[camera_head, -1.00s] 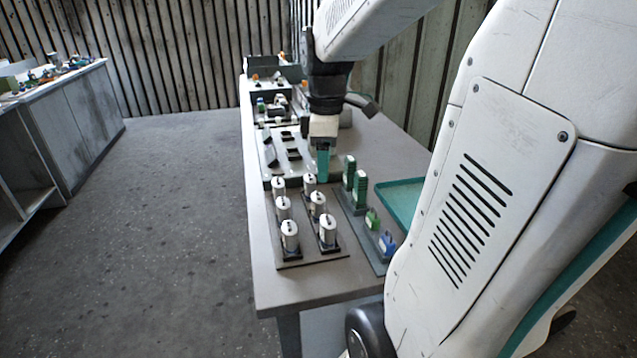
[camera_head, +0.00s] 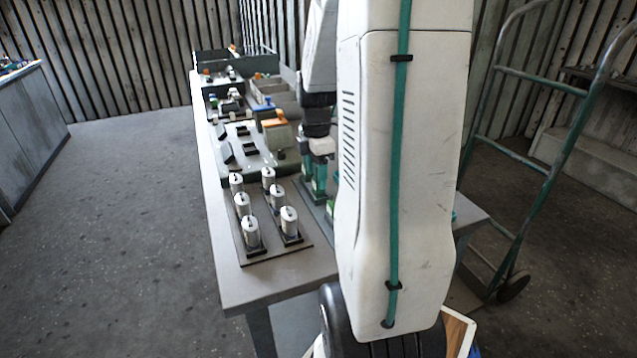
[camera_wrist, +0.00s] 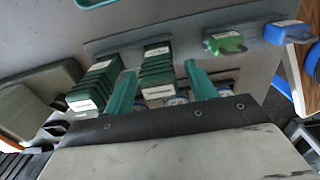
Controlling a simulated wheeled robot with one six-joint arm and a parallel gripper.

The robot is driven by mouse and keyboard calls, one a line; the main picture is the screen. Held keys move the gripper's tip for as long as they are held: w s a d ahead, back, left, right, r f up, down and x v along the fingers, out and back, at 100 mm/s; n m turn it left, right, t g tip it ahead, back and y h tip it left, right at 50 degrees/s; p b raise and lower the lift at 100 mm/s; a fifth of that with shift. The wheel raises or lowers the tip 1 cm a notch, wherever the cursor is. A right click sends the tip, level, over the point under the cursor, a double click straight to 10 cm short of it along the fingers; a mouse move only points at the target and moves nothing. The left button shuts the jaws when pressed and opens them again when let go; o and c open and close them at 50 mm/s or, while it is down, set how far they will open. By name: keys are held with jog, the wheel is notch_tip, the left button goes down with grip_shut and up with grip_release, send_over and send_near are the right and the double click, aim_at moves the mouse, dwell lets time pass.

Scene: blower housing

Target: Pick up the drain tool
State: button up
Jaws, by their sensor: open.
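I cannot tell which piece is the drain tool; the labels are too small to read. In the wrist view a rack strip (camera_wrist: 188,41) holds two ribbed green pieces, one at the left (camera_wrist: 93,88) and one in the middle (camera_wrist: 157,72). A flatter green piece (camera_wrist: 225,43) and a blue piece (camera_wrist: 287,32) are further right. My gripper (camera_wrist: 162,88) is open, its green fingers on either side of the middle ribbed piece in the picture; contact is unclear. In the head view my gripper (camera_head: 316,178) is low over the table, and my arm hides most of the rack.
Several white cylinders (camera_head: 250,233) stand on a dark plate left of my gripper. Grey bins (camera_head: 270,88) and an orange-topped part (camera_head: 278,130) are farther back on the table (camera_head: 285,284). A green hand truck (camera_head: 520,165) stands at the right. The floor at left is clear.

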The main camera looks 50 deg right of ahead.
jog(key=shift+f, duration=0.25)
jog(key=c, duration=0.9)
jog(key=shift+r, duration=0.2)
